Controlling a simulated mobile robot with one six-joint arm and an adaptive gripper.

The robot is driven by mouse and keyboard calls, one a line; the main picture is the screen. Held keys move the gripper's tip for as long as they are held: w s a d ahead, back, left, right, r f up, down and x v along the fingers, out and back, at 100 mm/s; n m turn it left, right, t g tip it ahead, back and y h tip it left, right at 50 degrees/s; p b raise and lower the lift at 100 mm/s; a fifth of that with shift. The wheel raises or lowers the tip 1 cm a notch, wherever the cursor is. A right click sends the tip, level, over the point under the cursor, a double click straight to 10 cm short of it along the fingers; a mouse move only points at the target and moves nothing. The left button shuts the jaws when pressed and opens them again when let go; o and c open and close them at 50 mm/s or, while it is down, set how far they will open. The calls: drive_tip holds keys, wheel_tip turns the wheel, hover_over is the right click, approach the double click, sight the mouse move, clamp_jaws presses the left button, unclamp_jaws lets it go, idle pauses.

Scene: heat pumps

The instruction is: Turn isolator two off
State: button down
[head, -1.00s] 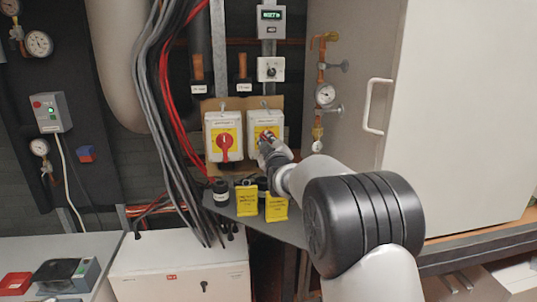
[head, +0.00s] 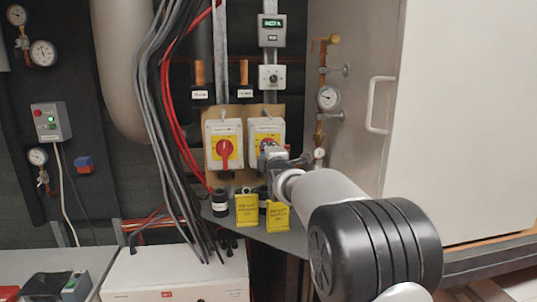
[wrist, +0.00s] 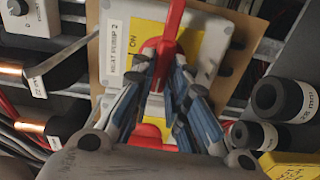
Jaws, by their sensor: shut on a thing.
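Isolator two is the right one of two grey boxes with yellow faceplates on the wall board (head: 257,127). The wrist view shows its housing (wrist: 212,32), labelled "HEAT PUMP 2", with "ON" printed on the yellow plate. Its red handle (wrist: 173,20) runs roughly up and down in the wrist view, slightly tilted. My gripper (wrist: 161,75) is shut on this handle, with a finger on either side. In the head view my gripper (head: 268,154) covers most of the handle. The other isolator (head: 223,128), on the left, has its red handle (head: 226,154) vertical.
Loose cables (head: 160,120) run down on the left. A gauge on copper pipe (head: 327,97) and a large cabinet with a handle (head: 378,104) stand close on the right.

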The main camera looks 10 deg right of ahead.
drive_tip(key=shift+r+n, duration=0.1)
drive_tip(key=shift+n, duration=0.2)
drive_tip(key=c, duration=1.6)
unclamp_jaws()
drive_tip(key=shift+o, duration=0.2)
drive_tip(key=shift+s, duration=0.1)
drive_tip(key=s, duration=1.1)
drive_tip(key=shift+s, duration=0.4)
drive_tip(key=s+f+m+g, duration=0.4)
drive_tip(key=s+f+m, duration=0.2)
drive_tip(key=s, duration=0.9)
drive_tip(key=s+f+m+g+b, duration=0.1)
drive_tip(key=s+f+m+g, duration=0.4)
drive_tip(key=s, duration=1)
drive_tip(key=s+f+m+g+b, duration=0.1)
drive_tip(key=s+f+m+g, duration=0.3)
drive_tip(key=s, duration=1.1)
wheel_tip(320, 180, down, 6)
drive_tip(key=m, duration=0.3)
drive_tip(key=shift+s+d, duration=0.2)
drive_tip(key=shift+d, duration=0.15)
